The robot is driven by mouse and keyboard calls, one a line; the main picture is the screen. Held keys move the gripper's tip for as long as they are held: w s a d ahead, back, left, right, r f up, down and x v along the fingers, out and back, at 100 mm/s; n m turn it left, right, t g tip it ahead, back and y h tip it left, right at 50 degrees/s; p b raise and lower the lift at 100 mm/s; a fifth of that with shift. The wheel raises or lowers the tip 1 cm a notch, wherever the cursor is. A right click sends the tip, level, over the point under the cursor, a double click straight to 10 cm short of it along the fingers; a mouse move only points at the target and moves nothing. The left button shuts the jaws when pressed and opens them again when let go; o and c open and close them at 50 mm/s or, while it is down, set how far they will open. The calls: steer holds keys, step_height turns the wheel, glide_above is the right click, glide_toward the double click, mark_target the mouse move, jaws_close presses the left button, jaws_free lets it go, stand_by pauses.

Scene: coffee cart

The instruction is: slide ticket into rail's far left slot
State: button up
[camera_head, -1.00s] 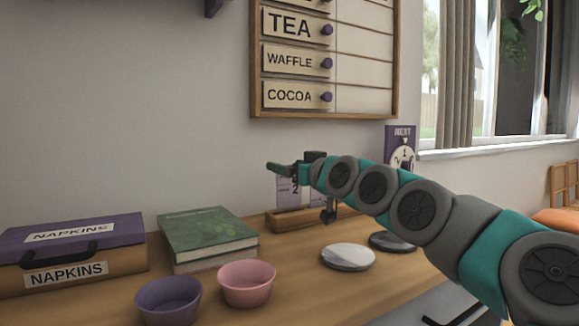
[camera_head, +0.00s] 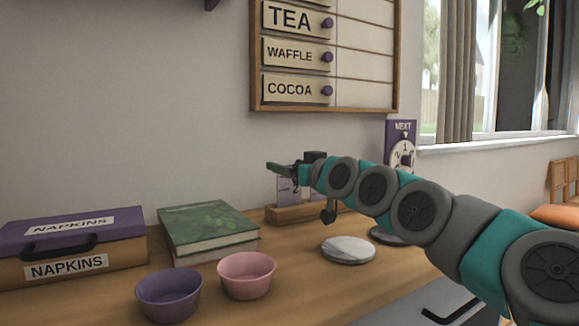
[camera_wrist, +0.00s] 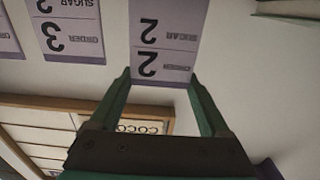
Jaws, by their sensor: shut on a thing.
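My gripper (camera_head: 284,171) is shut on a white-and-purple ticket (camera_wrist: 166,38) marked "ORDER 2 SUGAR 2", which lies between the fingertips in the wrist view. In the head view the ticket (camera_head: 288,192) hangs upright below the fingers, partly hidden by them. The wooden rail (camera_head: 287,214) is right beneath it, and the ticket is over the rail's left part. I cannot tell whether its lower edge is in a slot. The rail's right part is hidden behind my arm. Another ticket (camera_wrist: 70,28), "ORDER 3", stands beside it in the wrist view, with part of one more (camera_wrist: 8,38) at the edge.
A green book (camera_head: 207,232), a napkin box (camera_head: 75,247), a pink bowl (camera_head: 246,275) and a purple bowl (camera_head: 169,297) stand to the left. A round marble coaster (camera_head: 348,250) lies in front of the rail. A menu board (camera_head: 365,70) hangs above, and a "NEXT" dial sign (camera_head: 401,150) stands behind my arm.

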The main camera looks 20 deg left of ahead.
steer(key=shift+f, duration=0.75)
steer(key=o, duration=1.1)
steer(key=shift+b+v, duration=0.6)
steer(key=shift+v, duration=3.3)
